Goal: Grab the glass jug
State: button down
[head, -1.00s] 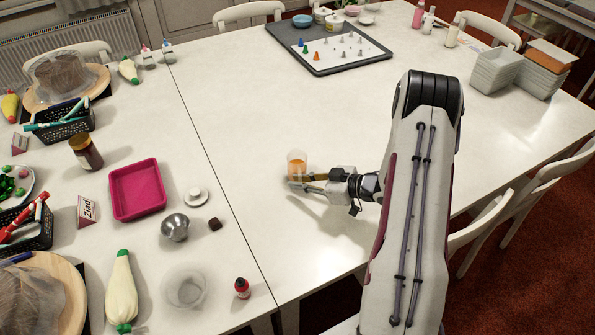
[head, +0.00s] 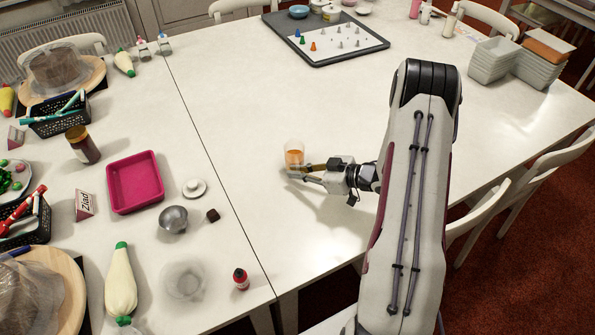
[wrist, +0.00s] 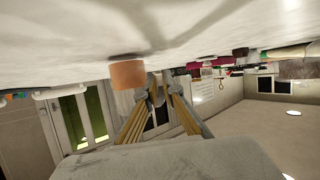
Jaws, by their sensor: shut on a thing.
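The glass jug (head: 294,157) is a small clear vessel with orange contents. It stands out on the right-hand white table in the head view. It also shows in the wrist view (wrist: 128,74) as an orange shape left of the fingertips, against the upside-down tabletop. My gripper (head: 302,172) reaches in low from the right, and its fingers are at the jug's lower part. It is shut on the jug. In the wrist view my fingers (wrist: 160,88) come close together beside it. The exact contact is hard to see.
A grey tray with game pieces (head: 327,43) lies at the back. A pink tray (head: 135,182), a metal bowl (head: 173,219) and a red-capped bottle (head: 241,279) are on the left table. Stacked containers (head: 515,62) stand back right. The table around the jug is clear.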

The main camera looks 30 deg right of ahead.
jog(key=shift+r, duration=0.25)
jog(key=shift+r, duration=4.55)
